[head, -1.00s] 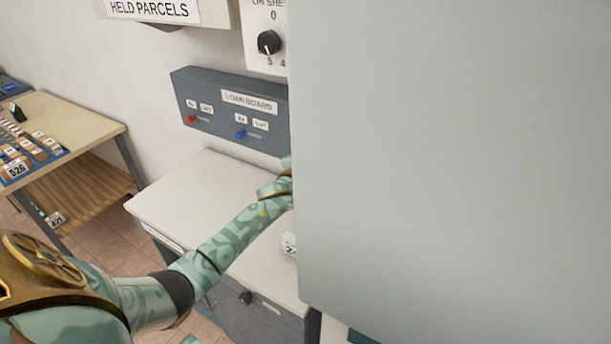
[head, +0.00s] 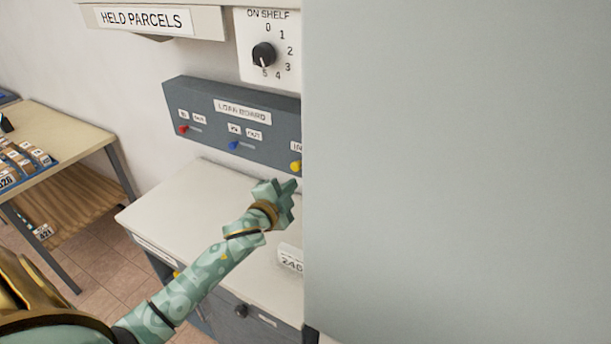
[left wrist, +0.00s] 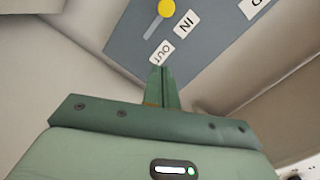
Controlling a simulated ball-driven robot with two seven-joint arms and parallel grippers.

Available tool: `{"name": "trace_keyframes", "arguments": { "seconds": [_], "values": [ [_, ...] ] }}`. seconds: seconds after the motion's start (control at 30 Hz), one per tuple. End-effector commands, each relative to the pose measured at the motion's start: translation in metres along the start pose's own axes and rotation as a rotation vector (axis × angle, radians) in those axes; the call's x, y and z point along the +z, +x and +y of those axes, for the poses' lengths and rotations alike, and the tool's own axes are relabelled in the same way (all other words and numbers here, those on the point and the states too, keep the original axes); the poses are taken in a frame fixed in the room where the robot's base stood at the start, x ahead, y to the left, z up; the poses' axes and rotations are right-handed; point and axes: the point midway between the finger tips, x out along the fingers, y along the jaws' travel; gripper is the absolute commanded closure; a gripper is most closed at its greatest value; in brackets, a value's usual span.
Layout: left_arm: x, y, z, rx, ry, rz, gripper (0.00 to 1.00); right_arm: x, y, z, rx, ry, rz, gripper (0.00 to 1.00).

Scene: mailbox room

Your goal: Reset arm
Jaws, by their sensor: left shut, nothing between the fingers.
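My left arm reaches in from the lower left of the head view. Its gripper (head: 290,190) is over the white cabinet top, just below the loan board (head: 200,112), close to the grey panel's edge. In the left wrist view the fingers (left wrist: 162,84) are together with nothing between them, and their tips appear near an OUT label. A yellow knob (head: 296,165) on the board is just above the gripper; it also shows in the left wrist view (left wrist: 166,8). My right gripper is not in view.
A large pale grey panel (head: 455,170) hides the right half of the head view. The white cabinet top (head: 185,195) is mostly clear, with a numbered white item (head: 291,258) near the panel. A table (head: 60,130) with small numbered parcels stands at left.

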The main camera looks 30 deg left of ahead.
Motion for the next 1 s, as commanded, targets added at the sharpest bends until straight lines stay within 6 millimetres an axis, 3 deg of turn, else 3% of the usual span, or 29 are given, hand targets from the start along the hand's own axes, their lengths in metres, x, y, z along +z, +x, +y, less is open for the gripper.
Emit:
{"name": "trace_keyframes", "arguments": {
  "seconds": [0.23,0.33,0.5,0.6,0.8,1.0],
  "values": [
    [-0.001,-0.004,0.004,0.010,-0.005,-0.009,1.00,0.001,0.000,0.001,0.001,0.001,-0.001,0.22],
    [-0.002,-0.025,0.026,0.061,-0.024,-0.067,1.00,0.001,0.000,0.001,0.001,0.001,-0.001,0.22],
    [-0.003,-0.094,0.070,0.203,-0.077,-0.250,1.00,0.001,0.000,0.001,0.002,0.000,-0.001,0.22],
    [-0.003,-0.135,0.085,0.275,-0.099,-0.352,1.00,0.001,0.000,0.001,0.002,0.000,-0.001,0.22],
    [0.000,-0.206,0.097,0.388,-0.125,-0.526,1.00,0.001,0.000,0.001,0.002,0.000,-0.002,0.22],
    [0.004,-0.270,0.096,0.482,-0.137,-0.682,1.00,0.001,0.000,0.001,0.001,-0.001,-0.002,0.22]
  ]
}}
